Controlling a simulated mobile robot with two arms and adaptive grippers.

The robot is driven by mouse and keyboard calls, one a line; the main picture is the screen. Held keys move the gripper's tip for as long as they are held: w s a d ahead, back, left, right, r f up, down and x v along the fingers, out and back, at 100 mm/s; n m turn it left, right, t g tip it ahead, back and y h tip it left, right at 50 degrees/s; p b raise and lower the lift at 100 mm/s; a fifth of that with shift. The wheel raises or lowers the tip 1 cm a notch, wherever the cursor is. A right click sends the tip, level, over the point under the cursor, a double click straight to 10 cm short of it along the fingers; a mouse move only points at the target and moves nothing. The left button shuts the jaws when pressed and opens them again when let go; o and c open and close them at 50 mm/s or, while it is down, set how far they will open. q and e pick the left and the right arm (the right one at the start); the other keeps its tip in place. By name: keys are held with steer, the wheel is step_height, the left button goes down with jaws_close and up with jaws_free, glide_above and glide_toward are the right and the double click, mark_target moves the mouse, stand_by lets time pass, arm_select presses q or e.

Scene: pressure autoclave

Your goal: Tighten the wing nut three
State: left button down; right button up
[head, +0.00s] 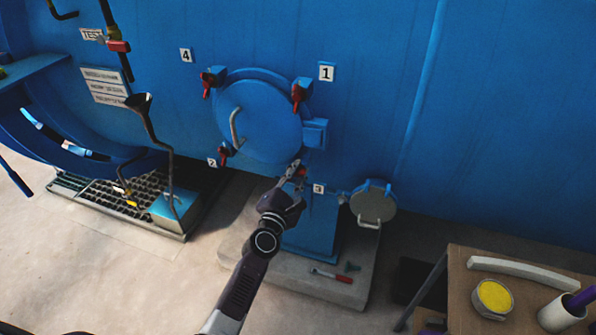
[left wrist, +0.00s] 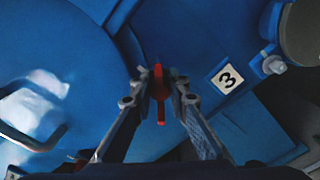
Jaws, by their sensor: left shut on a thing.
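The round blue door (head: 258,120) is on the blue vessel wall, with a grey handle on its left. Red wing nut three (head: 301,172) is at the door's lower right, beside the label 3 (head: 319,188). My left gripper (head: 294,170) is at this nut and shut on it. In the left wrist view the red wing nut (left wrist: 159,92) shows between the two fingers, with the label 3 (left wrist: 227,78) to the right. The fingers partly hide the nut in the head view. My right gripper is not in view.
Other red wing nuts sit at the upper left (head: 208,84), upper right (head: 300,92) and lower left (head: 224,152) of the door. A small grey round cover (head: 373,204) is to the right. A red-handled tool (head: 330,275) lies on the plinth. A table (head: 462,315) stands at lower right.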

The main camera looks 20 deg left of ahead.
arm_select(q)
steer(key=m, duration=0.3)
steer(key=shift+f+m, duration=0.1)
steer(key=shift+m, duration=0.3)
steer(key=m, duration=0.3)
steer(key=shift+m+p, duration=0.3)
steer(key=shift+p, duration=0.1)
steer(key=m, duration=0.3)
steer(key=shift+f+m+p, duration=0.1)
steer(key=shift+m+p, duration=0.2)
steer(key=shift+p, duration=0.05)
steer(key=m, duration=0.3)
steer(key=shift+f+m+p, duration=0.1)
steer(key=shift+m+p, duration=0.2)
steer(key=shift+p, duration=0.1)
steer(key=m+p, duration=0.1)
steer(key=m, duration=0.5)
steer(key=shift+f, duration=0.1)
steer(key=m, duration=0.6)
steer(key=shift+a+p, duration=0.15)
steer(key=shift+p, duration=0.15)
steer(key=shift+f, duration=0.1)
steer(key=c, duration=2.1)
jaws_free()
